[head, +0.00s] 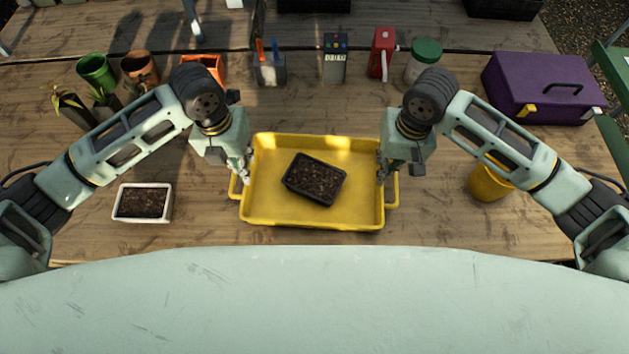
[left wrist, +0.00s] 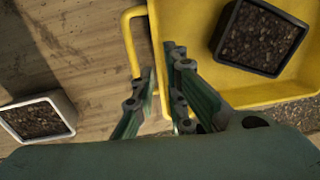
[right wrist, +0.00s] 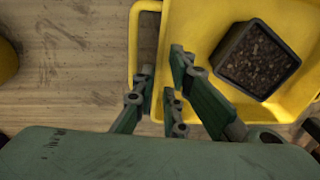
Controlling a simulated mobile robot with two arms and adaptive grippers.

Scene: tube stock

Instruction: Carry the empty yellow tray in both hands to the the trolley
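The yellow tray (head: 262,215) rests flat on the wooden bench in front of me, with a loop handle at each short end. It is not empty: a black pot of soil (head: 314,179) sits inside. My left gripper (head: 245,163) is at the tray's left end; in the left wrist view its open fingers (left wrist: 161,65) straddle the rim beside the handle (left wrist: 130,45). My right gripper (head: 383,168) is at the right end; in the right wrist view its open fingers (right wrist: 161,62) also straddle the rim. I cannot make out a trolley for certain.
A white pot of soil (head: 143,203) stands left of the tray, a yellow pot (head: 489,182) right. A green frame (head: 612,70) shows at the right edge.

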